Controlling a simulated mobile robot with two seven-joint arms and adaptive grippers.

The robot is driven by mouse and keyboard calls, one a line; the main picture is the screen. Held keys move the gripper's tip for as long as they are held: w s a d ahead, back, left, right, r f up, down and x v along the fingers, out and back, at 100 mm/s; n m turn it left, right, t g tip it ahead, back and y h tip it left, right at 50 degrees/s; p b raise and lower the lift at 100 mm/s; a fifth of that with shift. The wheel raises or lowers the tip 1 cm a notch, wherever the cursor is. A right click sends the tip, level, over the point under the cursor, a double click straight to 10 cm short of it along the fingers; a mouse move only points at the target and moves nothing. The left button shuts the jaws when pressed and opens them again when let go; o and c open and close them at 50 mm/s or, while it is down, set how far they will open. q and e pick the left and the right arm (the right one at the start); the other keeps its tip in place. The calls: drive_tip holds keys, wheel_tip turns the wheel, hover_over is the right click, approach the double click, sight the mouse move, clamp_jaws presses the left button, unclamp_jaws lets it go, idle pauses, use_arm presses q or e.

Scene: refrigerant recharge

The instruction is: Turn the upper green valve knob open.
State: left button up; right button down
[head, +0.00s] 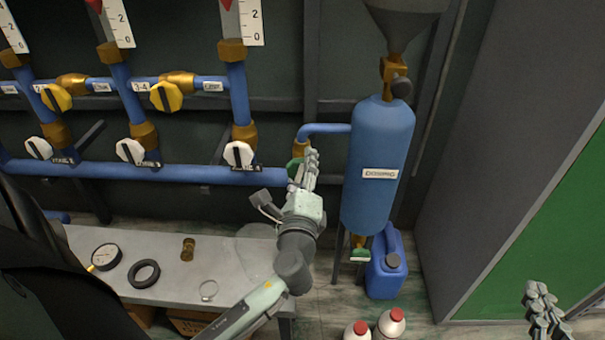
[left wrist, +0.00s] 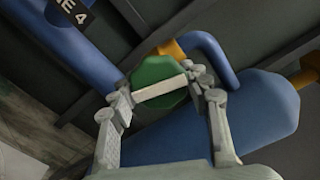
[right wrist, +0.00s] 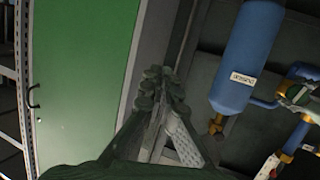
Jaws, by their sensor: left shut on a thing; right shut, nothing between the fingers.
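The upper green valve knob (left wrist: 160,84) has a pale bar across its face and sits on a brass fitting by the blue elbow pipe. In the head view only a sliver of the knob (head: 294,164) shows behind my left gripper (head: 309,165). In the left wrist view the fingers of my left gripper (left wrist: 160,90) are shut on the knob, one at each end of its bar. My right gripper (head: 541,298) is shut and empty, at the lower right, far from the knob. In the right wrist view its fingertips (right wrist: 160,86) are together.
The blue dosing tank (head: 378,150) stands right of the knob, with a lower green valve (head: 360,255) beneath. A blue canister (head: 387,270) and white bottles stand on the floor. The bench (head: 215,240) holds a gauge (head: 106,257) and a black ring (head: 144,273). Blue pipes with white knobs run left.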

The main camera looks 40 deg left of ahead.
use_arm(q)
drive_tip(key=n+b, duration=0.1)
drive_tip(key=n, duration=0.2)
drive_tip(key=shift+r, duration=0.1)
use_arm(e)
drive_tip(key=a+r+t+y, duration=0.3)
drive_tip(key=a+r+t, duration=0.1)
drive_tip(key=r, duration=0.5)
drive_tip(key=shift+s, duration=0.2)
use_arm(q)
drive_tip(key=o, duration=1.2)
drive_tip(key=shift+s+d, duration=0.3)
drive_tip(key=shift+s, duration=0.1)
drive_tip(key=v, duration=1.1)
drive_tip(key=shift+s+d, duration=0.1)
use_arm(e)
drive_tip(key=shift+s+f, duration=0.1)
